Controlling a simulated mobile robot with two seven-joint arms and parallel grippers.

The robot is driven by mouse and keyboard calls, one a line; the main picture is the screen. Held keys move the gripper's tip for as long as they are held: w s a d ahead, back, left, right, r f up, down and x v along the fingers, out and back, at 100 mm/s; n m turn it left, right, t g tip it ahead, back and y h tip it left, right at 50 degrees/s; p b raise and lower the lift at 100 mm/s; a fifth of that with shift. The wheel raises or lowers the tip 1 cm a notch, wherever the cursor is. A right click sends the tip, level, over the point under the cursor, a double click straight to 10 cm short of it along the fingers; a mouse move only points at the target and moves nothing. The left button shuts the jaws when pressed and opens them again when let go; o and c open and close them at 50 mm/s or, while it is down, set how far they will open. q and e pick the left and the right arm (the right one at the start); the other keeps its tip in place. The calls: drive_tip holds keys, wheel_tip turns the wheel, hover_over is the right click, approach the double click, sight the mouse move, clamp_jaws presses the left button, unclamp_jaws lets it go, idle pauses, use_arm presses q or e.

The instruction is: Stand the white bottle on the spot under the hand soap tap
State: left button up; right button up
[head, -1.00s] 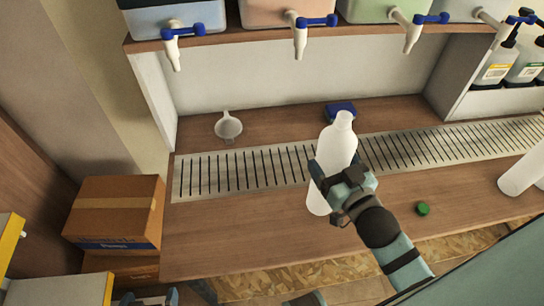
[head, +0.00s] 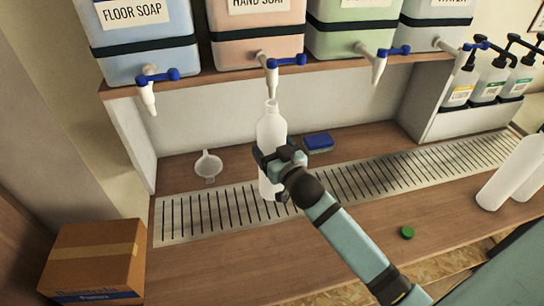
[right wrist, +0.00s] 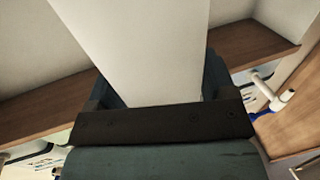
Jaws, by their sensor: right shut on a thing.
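The white bottle (head: 271,131) is upright and uncapped in the head view, over the slotted drip grate. Its mouth is just below the nozzle of the hand soap tap (head: 271,75) in the picture; I cannot tell whether its base touches the grate. My right gripper (head: 275,165) is shut around the bottle's middle. In the right wrist view the bottle (right wrist: 140,50) fills the space between the fingers. The hand soap drum (head: 258,38) is pink and stands on the shelf. The spot under the tap is hidden by the bottle and gripper. My left gripper is not in view.
A funnel (head: 208,164) and a blue sponge (head: 318,142) lie behind the grate (head: 190,213). A green cap (head: 407,233) lies on the front counter. More white bottles (head: 512,172) stand at the right. A cardboard box (head: 95,258) is at lower left. Other taps hang alongside.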

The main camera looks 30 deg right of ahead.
wheel_tip(320, 180, down, 3)
drive_tip(key=shift+f, duration=0.1)
drive_tip(key=o, duration=0.9)
drive_tip(key=shift+o, duration=0.2)
drive_tip(key=s, duration=1.2)
